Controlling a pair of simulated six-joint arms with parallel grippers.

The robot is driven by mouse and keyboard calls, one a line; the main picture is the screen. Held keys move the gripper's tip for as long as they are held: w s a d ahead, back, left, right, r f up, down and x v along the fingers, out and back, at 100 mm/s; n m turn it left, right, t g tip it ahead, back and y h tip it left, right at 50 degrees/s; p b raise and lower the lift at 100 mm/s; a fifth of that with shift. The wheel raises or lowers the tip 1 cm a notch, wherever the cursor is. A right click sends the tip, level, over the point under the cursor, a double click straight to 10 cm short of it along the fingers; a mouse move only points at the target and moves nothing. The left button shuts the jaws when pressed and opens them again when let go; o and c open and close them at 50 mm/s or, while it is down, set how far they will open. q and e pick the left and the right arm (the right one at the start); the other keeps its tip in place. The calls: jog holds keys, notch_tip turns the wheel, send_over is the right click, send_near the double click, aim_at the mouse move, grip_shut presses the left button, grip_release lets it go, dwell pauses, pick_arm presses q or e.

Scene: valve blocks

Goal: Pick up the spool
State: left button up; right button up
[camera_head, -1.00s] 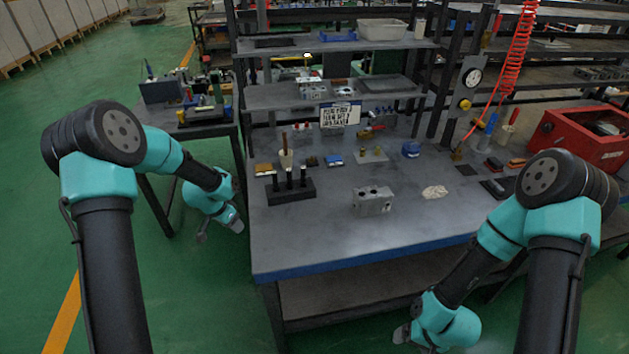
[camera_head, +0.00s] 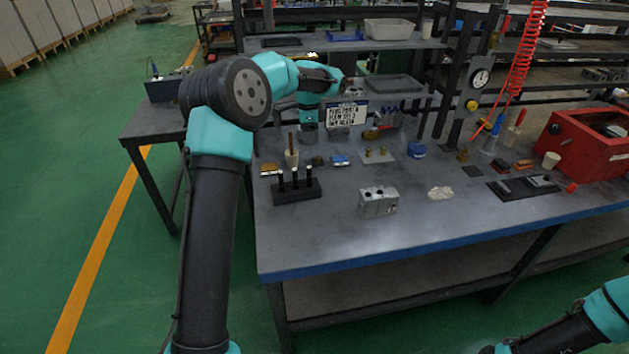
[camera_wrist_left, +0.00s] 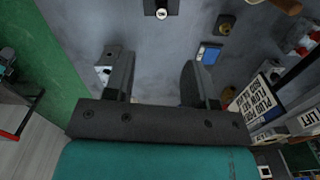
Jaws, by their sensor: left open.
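Several slim black spools (camera_head: 296,180) stand upright in a black rack (camera_head: 297,194) at the left of the bench in the head view. A silver valve block (camera_head: 378,203) sits to their right. My left gripper (camera_head: 309,132) hangs over the back left of the bench, behind the rack. In the left wrist view its two fingers (camera_wrist_left: 157,78) are spread, with only bare bench visible between them. I cannot make out a spool for certain in that view. My right gripper is outside the picture; only part of its arm shows at the lower right.
A cup with a wooden-handled tool (camera_head: 292,157) stands behind the rack. A sign (camera_head: 346,114) and the shelf are close to the left gripper. A blue block (camera_wrist_left: 208,53) lies near it. The front of the bench is clear. A red box (camera_head: 590,145) is at the right.

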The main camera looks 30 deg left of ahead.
aim_at(309, 175)
pick_arm(q)
notch_tip(309, 175, down, 12)
jog(key=shift+f, duration=0.15)
dwell(0.4)
jog(key=shift+w+f, duration=0.15)
jog(key=shift+f, duration=2.45)
jog(key=c, duration=0.9)
grip_shut()
jog(key=shift+a+r, duration=0.1)
jog(key=shift+r, duration=0.05)
notch_tip(309, 175, up, 10)
jog(key=shift+f, duration=0.1)
